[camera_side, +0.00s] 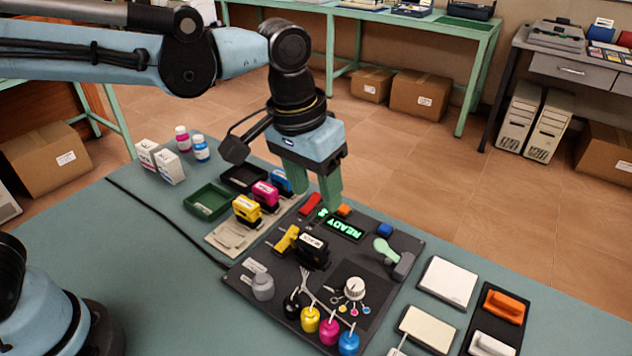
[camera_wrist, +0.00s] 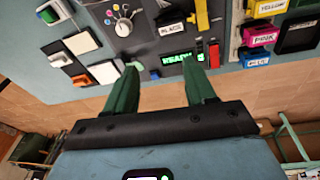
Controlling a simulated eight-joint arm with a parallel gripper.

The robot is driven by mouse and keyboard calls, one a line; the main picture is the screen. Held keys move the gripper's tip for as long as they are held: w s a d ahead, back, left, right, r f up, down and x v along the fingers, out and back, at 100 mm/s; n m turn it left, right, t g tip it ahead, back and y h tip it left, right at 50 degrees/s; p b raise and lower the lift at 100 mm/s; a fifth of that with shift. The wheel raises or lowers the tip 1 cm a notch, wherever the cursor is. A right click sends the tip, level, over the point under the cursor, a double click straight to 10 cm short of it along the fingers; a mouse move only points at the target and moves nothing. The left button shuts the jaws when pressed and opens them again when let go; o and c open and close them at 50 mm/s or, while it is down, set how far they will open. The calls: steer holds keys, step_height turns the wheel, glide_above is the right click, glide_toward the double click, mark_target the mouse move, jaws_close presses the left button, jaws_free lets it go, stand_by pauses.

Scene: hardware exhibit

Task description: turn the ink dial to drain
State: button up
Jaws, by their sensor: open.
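The ink dial (camera_side: 355,288) is a white round knob on the dark control panel (camera_side: 415,243), with small coloured marks around it. It also shows in the wrist view (camera_wrist: 123,28) near the top. Its marks are too small to read, and I cannot tell which one it points to. The panel's display (camera_side: 343,226) reads READY in green. My gripper (camera_side: 312,195) has green fingers, apart and empty, above the panel's far edge near the display. In the wrist view its fingertips (camera_wrist: 162,66) are beyond the dial, which is apart from them.
A black cartridge (camera_side: 313,250), a green lever (camera_side: 385,250) and several ink bottles (camera_side: 310,319) with tubes stand around the dial. A grey knob (camera_side: 262,286) is at the panel's left. White pads (camera_side: 447,282) lie at right. Colour cartridges (camera_side: 265,193) stand at left.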

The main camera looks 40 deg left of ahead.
steer(key=g, duration=0.2)
glide_toward(356, 283)
steer(key=shift+y, duration=0.4)
steer(key=f, duration=0.5)
steer(key=d+f, duration=0.1)
steer(key=f, duration=0.2)
steer(key=shift+s+f, duration=0.2)
steer(key=shift+s, duration=0.05)
jaws_close()
steer(key=shift+m, duration=0.6)
steer(key=m, duration=0.5)
steer(key=shift+w+m, duration=0.1)
steer(key=shift+m, duration=0.2)
steer(key=m, duration=0.5)
steer(key=shift+m, duration=0.4)
